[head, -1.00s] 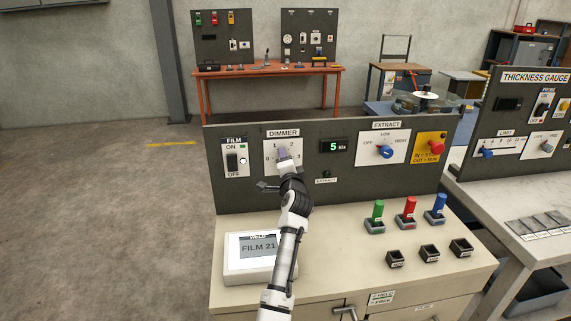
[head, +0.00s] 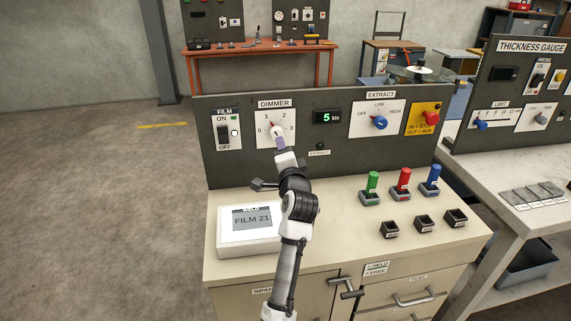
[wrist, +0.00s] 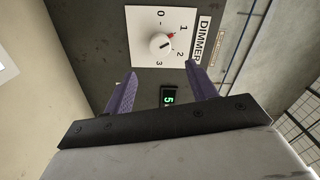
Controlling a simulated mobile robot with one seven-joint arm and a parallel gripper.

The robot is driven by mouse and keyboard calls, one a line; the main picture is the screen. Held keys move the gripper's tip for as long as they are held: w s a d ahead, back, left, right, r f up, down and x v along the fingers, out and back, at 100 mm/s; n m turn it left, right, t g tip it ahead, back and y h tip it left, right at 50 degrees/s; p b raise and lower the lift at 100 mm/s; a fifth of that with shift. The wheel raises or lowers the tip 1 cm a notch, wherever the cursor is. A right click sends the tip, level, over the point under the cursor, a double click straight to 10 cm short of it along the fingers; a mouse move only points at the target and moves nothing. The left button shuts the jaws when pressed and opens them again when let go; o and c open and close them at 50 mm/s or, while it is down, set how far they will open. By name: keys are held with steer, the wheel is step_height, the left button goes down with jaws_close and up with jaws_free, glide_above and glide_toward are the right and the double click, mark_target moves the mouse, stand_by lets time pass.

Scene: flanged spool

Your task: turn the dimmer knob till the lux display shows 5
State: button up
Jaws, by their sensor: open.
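My gripper (head: 281,143) is open and empty, just in front of and below the knob. In the wrist view its purple fingers (wrist: 163,82) stand apart, with the knob beyond their tips, not touched.
The film switch (head: 223,134) is left of the dimmer; the extract knob (head: 379,122) and a red button (head: 431,117) are to the right. A white box reading FILM 21 (head: 248,238) sits on the bench below. Coloured handles stand at the right.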

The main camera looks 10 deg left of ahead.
steer(key=shift+v, duration=1.15)
